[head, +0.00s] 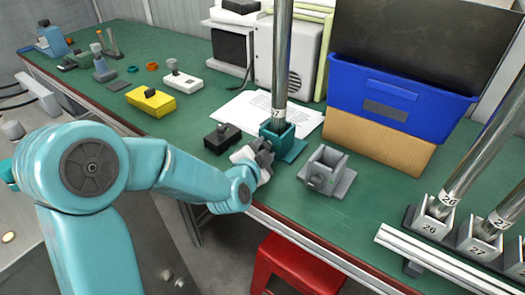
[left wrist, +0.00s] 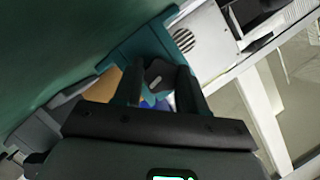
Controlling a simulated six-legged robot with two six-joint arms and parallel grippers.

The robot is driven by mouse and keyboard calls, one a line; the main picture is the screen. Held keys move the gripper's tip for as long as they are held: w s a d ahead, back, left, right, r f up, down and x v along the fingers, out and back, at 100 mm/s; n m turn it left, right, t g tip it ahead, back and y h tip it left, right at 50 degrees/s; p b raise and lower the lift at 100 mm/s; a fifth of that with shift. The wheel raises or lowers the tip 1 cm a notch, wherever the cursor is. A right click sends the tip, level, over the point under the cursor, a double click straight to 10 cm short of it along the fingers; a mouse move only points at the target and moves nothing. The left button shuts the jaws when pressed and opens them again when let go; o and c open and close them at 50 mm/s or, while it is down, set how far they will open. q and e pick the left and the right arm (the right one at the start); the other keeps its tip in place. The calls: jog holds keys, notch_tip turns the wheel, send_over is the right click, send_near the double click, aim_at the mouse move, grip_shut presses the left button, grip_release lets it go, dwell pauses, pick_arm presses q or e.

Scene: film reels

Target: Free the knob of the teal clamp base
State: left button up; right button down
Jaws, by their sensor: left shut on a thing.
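The teal clamp base (head: 290,150) stands near the front edge of the green bench. A shiny metal tube (head: 281,60) rises upright from its socket. My left gripper (head: 262,152) is at the front left side of this base, with its fingers shut on the knob there. In the head view the fingers hide the knob. In the left wrist view a small grey piece that looks like the knob (left wrist: 156,74) shows between the fingers, with the teal base (left wrist: 128,52) behind. How far the knob is turned cannot be told. My right gripper is out of view.
A grey clamp base (head: 326,172) stands close on the right, and a black block (head: 222,138) close on the left. Paper (head: 240,110) lies behind. A blue bin (head: 390,85) on a cardboard box (head: 380,140) stands back right. Numbered holders (head: 432,226) with tubes are far right.

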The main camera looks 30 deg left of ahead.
pick_arm(q)
jog(key=shift+a+n+h+b, duration=0.1)
jog(key=shift+n+h+b, duration=0.35)
jog(key=shift+n, duration=0.35)
jog(key=shift+n+g+h+b, duration=0.3)
jog(key=shift+n+h+b, duration=0.25)
jog(key=shift+n+b, duration=0.35)
jog(key=o, duration=1.1)
jog(key=shift+r, duration=0.1)
jog(key=shift+c, duration=0.2)
